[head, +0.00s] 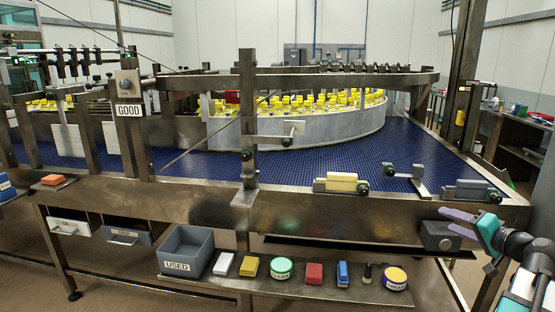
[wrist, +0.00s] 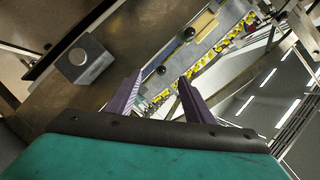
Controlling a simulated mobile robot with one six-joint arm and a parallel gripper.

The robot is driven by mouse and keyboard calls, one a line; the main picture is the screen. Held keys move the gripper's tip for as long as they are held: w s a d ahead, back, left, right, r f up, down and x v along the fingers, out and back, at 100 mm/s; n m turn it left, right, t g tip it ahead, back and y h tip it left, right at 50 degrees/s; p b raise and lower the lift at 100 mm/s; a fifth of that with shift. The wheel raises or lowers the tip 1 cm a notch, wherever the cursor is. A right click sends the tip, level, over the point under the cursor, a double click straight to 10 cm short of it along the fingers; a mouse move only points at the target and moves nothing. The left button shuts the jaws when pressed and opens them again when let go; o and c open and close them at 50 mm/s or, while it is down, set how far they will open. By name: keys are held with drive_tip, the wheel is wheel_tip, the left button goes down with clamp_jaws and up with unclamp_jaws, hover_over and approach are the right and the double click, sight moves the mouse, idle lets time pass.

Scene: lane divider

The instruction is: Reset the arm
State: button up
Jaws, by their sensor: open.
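My gripper (head: 462,224) is at the right side of the head view, in front of the steel conveyor frame. Its purple fingers also show in the wrist view (wrist: 157,97), apart, with nothing between them. In the head view the fingers are close to a dark box with a round knob (head: 440,236) on the frame's front. That box shows at the upper left of the wrist view (wrist: 84,60). I cannot tell whether the fingers touch it, but in the wrist view they look clear of it.
A blue conveyor belt (head: 420,150) runs behind the steel rail. A yellow block (head: 342,182) sits on the rail. The lower shelf holds a grey USED bin (head: 186,250), a green-lidded CLEAN tub (head: 281,268), a GREASE tub (head: 395,278) and several blocks. Open floor lies front left.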

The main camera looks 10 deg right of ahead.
drive_tip(key=w+a+f+n+g+y, duration=0.1)
drive_tip(key=w+a+f+g+y, duration=0.15)
drive_tip(key=w+a+f, duration=0.55)
drive_tip(key=w+a+f+n+g+y, duration=0.1)
drive_tip(key=w+a+f+y, duration=0.3)
drive_tip(key=a+f, duration=0.85)
drive_tip(key=s+a+f+n+g+y, duration=0.1)
drive_tip(key=a+f+g, duration=0.2)
drive_tip(key=a+f, duration=0.7)
drive_tip(key=s+a+f+n+g, duration=0.1)
drive_tip(key=a+f+n+g, duration=0.15)
drive_tip(key=a+f, duration=0.8)
drive_tip(key=s+a+f+n+g+h, duration=0.1)
drive_tip(key=s+a+f+n+g, duration=0.4)
drive_tip(key=s+a+f, duration=1.3)
drive_tip(key=s+d+f+g+h, duration=0.1)
drive_tip(key=s+f+g+h, duration=0.3)
drive_tip(key=s, duration=0.8)
drive_tip(key=s+d+f+g+h, duration=0.1)
drive_tip(key=s+d+g+h, duration=0.1)
drive_tip(key=s+d, duration=0.3)
drive_tip(key=d, duration=0.3)
drive_tip(key=shift+s+d+g+h+p, duration=0.2)
drive_tip(key=shift+g+h+p, duration=0.1)
drive_tip(key=shift+h+p, duration=0.1)
drive_tip(key=shift+f, duration=0.1)
